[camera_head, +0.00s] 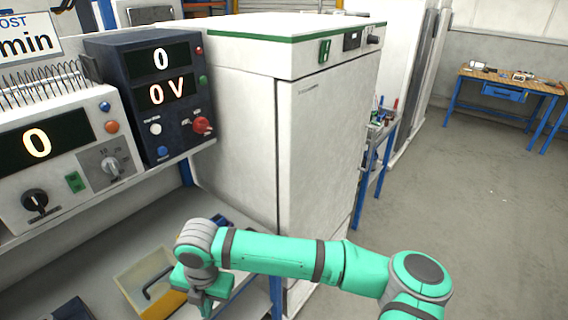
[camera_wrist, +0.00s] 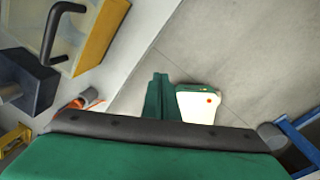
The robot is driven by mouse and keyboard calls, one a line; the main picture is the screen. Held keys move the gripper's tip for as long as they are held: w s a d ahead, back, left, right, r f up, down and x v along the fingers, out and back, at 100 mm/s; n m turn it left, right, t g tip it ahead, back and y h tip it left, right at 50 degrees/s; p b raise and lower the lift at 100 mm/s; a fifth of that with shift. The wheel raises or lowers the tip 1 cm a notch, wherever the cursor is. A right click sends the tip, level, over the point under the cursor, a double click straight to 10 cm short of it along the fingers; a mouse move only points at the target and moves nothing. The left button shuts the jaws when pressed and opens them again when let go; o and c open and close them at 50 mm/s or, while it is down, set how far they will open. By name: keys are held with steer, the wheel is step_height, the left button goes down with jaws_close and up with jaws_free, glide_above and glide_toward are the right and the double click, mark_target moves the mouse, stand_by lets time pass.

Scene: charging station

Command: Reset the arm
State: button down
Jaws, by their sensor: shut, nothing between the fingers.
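My arm is green with grey joints and stretches leftward across the lower part of the head view. My gripper (camera_head: 204,300) is at its left end, low in front of the shelf unit and beside a pale bin with a yellow front (camera_head: 165,302). The gripper is shut with nothing held; its fingertips are small and partly hidden by the wrist. In the wrist view a wide green part of my arm fills the bottom, and the yellow-edged bin shows at the top left (camera_wrist: 103,38).
A dark power unit (camera_head: 155,95) reading 0 V and a white device (camera_head: 65,155) reading 0 stand on the upper shelf. A tall white cabinet (camera_head: 325,150) stands behind my arm. A workbench (camera_head: 510,82) is at the far right. Grey floor (camera_head: 470,190) is clear at right.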

steer(key=s+a+r+m+y, duration=0.2)
steer(key=a+r+y, duration=0.15)
steer(key=a, duration=0.55)
steer(key=s+a+r+m+y, duration=0.1)
steer(key=a+r+y, duration=0.3)
steer(key=a, duration=0.6)
steer(key=w+a+r+m+t+y, duration=0.2)
steer(key=a+r+m+t+y, duration=0.25)
steer(key=r+m+y, duration=0.4)
steer(key=w+d+f+m+t+h, duration=0.2)
steer(key=d+m+t, duration=0.3)
steer(key=d+m, duration=0.15)
steer(key=w+d+f+m+t+h, duration=0.1)
steer(key=d+f+m+t+h, duration=0.15)
steer(key=d+m+t, duration=0.35)
steer(key=s+d+f+m+t+h, duration=0.2)
steer(key=s+d+f+m+h, duration=0.3)
steer(key=d+f+m+h, duration=0.4)
steer(key=s+d+f+h, duration=0.1)
steer(key=s+d+f, duration=0.2)
steer(key=s+d, duration=0.4)
steer(key=s+d+f+g+h, duration=0.1)
steer(key=s+d+f, duration=0.2)
steer(key=s+d, duration=0.4)
steer(key=s+d+f+m+g+h, duration=0.1)
steer(key=s+d+f+h, duration=0.1)
steer(key=s+d+f, duration=0.2)
steer(key=s+d, duration=0.3)
steer(key=s, duration=0.3)
steer(key=shift+s, duration=0.2)
